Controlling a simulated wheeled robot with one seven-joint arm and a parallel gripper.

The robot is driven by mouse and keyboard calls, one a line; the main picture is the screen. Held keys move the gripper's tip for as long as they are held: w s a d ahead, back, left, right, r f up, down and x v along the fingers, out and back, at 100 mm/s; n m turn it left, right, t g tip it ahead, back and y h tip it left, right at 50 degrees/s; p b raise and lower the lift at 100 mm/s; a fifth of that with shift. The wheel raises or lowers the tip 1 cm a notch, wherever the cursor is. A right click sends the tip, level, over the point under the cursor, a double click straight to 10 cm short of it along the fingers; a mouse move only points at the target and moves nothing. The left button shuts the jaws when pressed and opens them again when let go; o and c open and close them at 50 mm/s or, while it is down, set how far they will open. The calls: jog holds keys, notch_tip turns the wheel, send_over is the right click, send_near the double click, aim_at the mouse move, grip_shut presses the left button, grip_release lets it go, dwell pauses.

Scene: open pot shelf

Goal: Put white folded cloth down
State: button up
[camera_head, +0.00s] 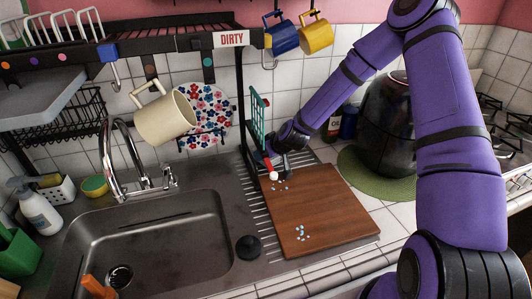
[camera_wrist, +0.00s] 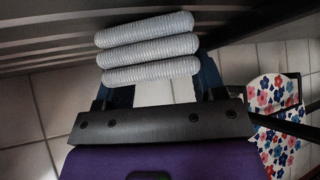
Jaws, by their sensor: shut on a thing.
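The white folded cloth (camera_wrist: 150,49) shows in the wrist view as a stack of three ribbed, rounded layers. It lies between the two dark fingers of my gripper (camera_wrist: 160,75), which is shut on it. In the head view my gripper (camera_head: 277,166) is beside the black rack post, near the back left corner of the wooden board. A small white and red bit shows at its tip there, but I cannot tell whether it is the cloth. Most of the cloth is hidden in the head view.
A brown cutting board (camera_head: 318,215) with small pale bits lies right of the steel sink (camera_head: 160,245). A black rack post (camera_head: 241,90) and floral plate (camera_head: 206,108) stand close by. A dark pot (camera_head: 385,125) sits on a green mat (camera_head: 352,172) at right.

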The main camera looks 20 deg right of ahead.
jog(key=o, duration=1.2)
jog(key=shift+s+d+r, duration=0.2)
jog(key=shift+s+r, duration=0.05)
jog(key=shift+r, duration=0.1)
jog(key=s+d+r+g+h, duration=0.1)
jog(key=s+d+r, duration=0.1)
jog(key=s+r, duration=0.6)
jog(key=s+d+r+g+h, duration=0.1)
jog(key=s+d+r, duration=0.1)
jog(key=s+r, duration=0.7)
jog(key=s+d+r+m+h, duration=0.1)
jog(key=s+r+m, duration=0.3)
jog(key=s+r, duration=1.5)
jog(key=s+d, duration=0.1)
jog(key=s, duration=0.3)
jog(key=shift+s+d+r+g+h, duration=0.2)
jog(key=shift+r+g+h, duration=0.05)
jog(key=shift+g+h, duration=0.05)
